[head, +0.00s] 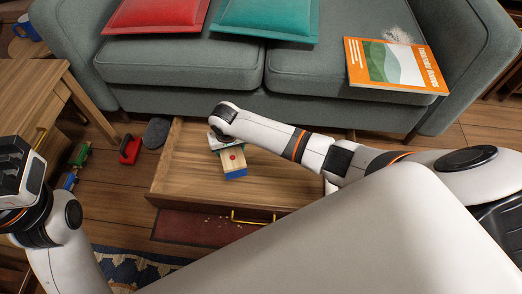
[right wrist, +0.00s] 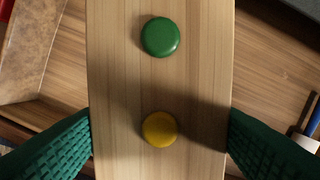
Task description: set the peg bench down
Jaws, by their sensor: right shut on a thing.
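The peg bench (head: 233,160) is a pale wooden block with a red peg and a blue end in the head view. In the right wrist view the peg bench (right wrist: 158,85) shows a green and a yellow peg. My right gripper (head: 220,140) is shut on it, with green fingers at both its sides in the wrist view. The bench is over the inside of an open wooden drawer (head: 180,178); I cannot tell whether it touches the bottom. My left gripper (head: 14,182) is at the left edge, its fingers unclear.
A grey sofa (head: 180,62) with red and teal cushions and an orange book (head: 395,65) stands behind. A red object (head: 130,149) and a dark grey object (head: 156,132) lie left of the drawer. A wooden table (head: 35,90) stands at left. Most of the drawer bottom is bare.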

